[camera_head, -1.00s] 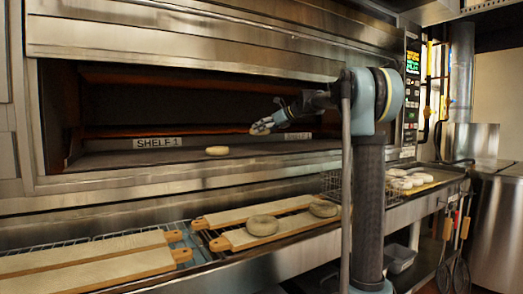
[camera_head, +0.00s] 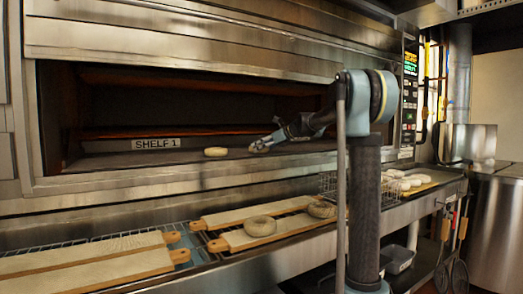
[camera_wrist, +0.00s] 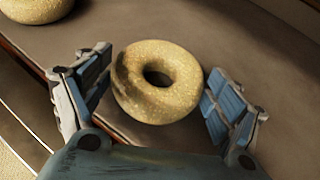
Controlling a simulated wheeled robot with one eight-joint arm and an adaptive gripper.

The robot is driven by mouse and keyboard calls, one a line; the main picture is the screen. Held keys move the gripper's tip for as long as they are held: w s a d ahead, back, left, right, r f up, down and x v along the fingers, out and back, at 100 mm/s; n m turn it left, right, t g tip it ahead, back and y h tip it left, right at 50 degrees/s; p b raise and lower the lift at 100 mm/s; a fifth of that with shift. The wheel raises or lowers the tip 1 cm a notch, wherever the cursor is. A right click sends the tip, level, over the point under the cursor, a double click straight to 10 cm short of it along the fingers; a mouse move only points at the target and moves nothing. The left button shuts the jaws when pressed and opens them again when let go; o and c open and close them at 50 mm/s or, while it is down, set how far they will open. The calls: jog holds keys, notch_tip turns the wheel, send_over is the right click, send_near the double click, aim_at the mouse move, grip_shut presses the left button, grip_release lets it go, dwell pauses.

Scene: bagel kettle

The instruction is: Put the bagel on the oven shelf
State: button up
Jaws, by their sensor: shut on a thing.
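My gripper (camera_head: 262,146) reaches into the open oven, low over the oven shelf (camera_head: 300,150), near its front. In the wrist view, its two blue-padded fingers (camera_wrist: 160,64) stand on either side of a seeded bagel (camera_wrist: 134,97) and are shut on it. The bagel lies flat between them, close to the shelf surface; whether it touches the shelf I cannot tell. Another bagel (camera_head: 215,151) rests on the shelf to the left of my gripper. It also shows at the top left of the wrist view (camera_wrist: 36,8).
A "SHELF 1" label (camera_head: 156,144) marks the oven's back. Below the opening, a board (camera_head: 220,243) carries two more bagels (camera_head: 260,226), (camera_head: 321,210). Empty boards (camera_head: 85,275) lie at the left. Several pale bagels (camera_head: 400,182) sit on the counter at the right.

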jog(key=o, duration=1)
jog(key=v, duration=1.2)
jog(key=shift+s, duration=0.1)
jog(key=shift+s+a, duration=0.1)
